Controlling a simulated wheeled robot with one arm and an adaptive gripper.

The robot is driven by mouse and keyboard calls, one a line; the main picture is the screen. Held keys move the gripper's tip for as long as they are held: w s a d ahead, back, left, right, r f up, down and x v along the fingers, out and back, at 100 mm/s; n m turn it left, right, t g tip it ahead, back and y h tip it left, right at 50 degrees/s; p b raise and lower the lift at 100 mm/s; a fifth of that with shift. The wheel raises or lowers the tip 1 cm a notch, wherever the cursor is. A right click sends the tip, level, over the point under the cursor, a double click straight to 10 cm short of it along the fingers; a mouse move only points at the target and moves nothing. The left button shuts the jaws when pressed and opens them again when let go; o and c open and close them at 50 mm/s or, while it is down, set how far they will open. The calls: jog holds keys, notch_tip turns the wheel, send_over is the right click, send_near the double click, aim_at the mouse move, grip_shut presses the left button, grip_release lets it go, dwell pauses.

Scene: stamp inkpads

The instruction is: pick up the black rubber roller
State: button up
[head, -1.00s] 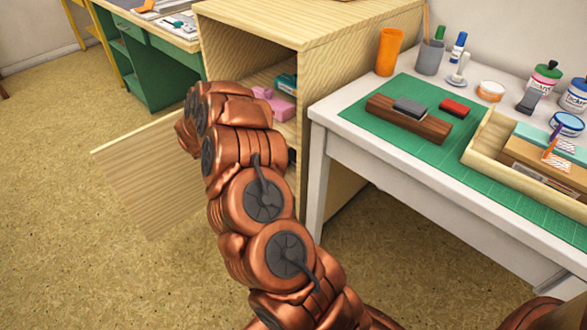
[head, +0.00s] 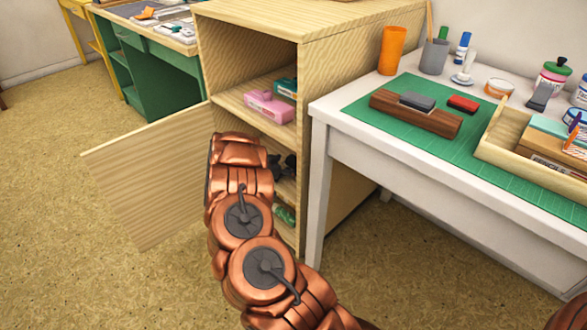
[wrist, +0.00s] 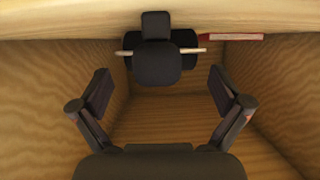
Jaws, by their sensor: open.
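A black thing with thin pale wooden ends, which looks like the black rubber roller (wrist: 183,62), lies inside the cabinet at the top centre of the wrist view. Other rounded black shapes (wrist: 157,62) overlap its middle, and I cannot tell whether they belong to it. My gripper (wrist: 160,88) is open and empty, with its fingers apart to the left and right below the roller in that view. In the head view my arm reaches to the cabinet (head: 318,100) opening. My fingers and the roller cannot be told apart there.
The cabinet door (head: 145,180) stands open on the left. A pink item (head: 268,106) lies on the upper shelf, and a green item (head: 285,214) lies lower down. A red-edged item (wrist: 238,38) is right of the roller. A white desk (head: 420,175) stands right.

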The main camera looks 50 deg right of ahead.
aim_at(292, 164)
jog(key=b+x, duration=0.1)
jog(key=x, duration=0.3)
jog(key=shift+f, duration=0.2)
jog(key=shift+w+r, duration=0.1)
jog(key=c, duration=1.1)
